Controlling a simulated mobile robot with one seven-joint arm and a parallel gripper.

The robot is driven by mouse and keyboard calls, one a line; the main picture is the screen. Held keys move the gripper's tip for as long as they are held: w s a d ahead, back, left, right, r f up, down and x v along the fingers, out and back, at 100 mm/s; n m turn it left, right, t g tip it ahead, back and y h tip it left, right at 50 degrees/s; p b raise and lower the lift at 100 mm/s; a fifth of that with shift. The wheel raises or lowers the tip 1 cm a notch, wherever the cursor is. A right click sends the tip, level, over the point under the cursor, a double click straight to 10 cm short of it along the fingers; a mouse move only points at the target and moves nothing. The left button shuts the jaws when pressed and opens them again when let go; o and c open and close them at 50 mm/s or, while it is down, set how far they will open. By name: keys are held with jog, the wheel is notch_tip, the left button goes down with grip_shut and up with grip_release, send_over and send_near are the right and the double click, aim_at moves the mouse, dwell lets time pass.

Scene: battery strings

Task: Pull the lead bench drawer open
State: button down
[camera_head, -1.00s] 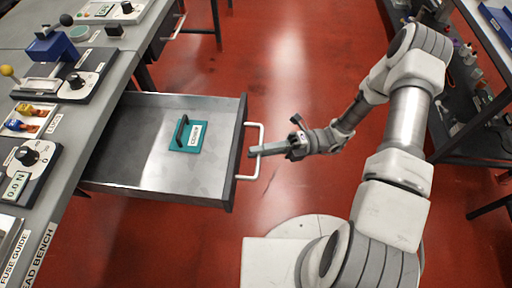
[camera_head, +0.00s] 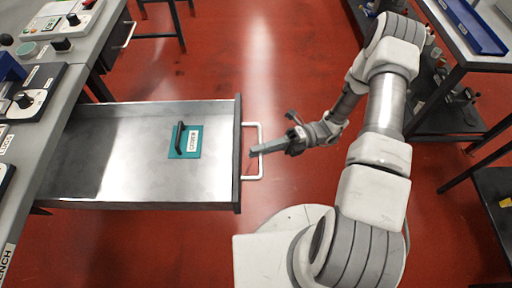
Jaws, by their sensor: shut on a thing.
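The lead bench drawer (camera_head: 110,175) is a grey metal drawer standing well out from the bench (camera_head: 42,160) at the left. Its white bar handle (camera_head: 252,178) is on the right end of the drawer. My gripper (camera_head: 254,153) is shut on the handle's outer bar, with its fingers pointing left. The fingertips partly cover the middle of the bar. A teal labelled plate with a black grip (camera_head: 194,144) lies inside the drawer, towards its handle end.
Devices with dials, such as this one (camera_head: 25,100), stand on the bench top. Another handle (camera_head: 130,35) shows on the bench further back. A dark shelf rack (camera_head: 480,60) with a blue tray (camera_head: 470,25) stands at the right. Red floor is clear beyond the drawer.

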dwell(0.3)
jog(key=c, duration=0.9)
grip_release()
jog(key=shift+d, duration=0.1)
jog(key=b+v, duration=0.1)
jog(key=v, duration=1.6)
jog(key=shift+w+d+f, duration=0.1)
jog(key=shift+d, duration=0.05)
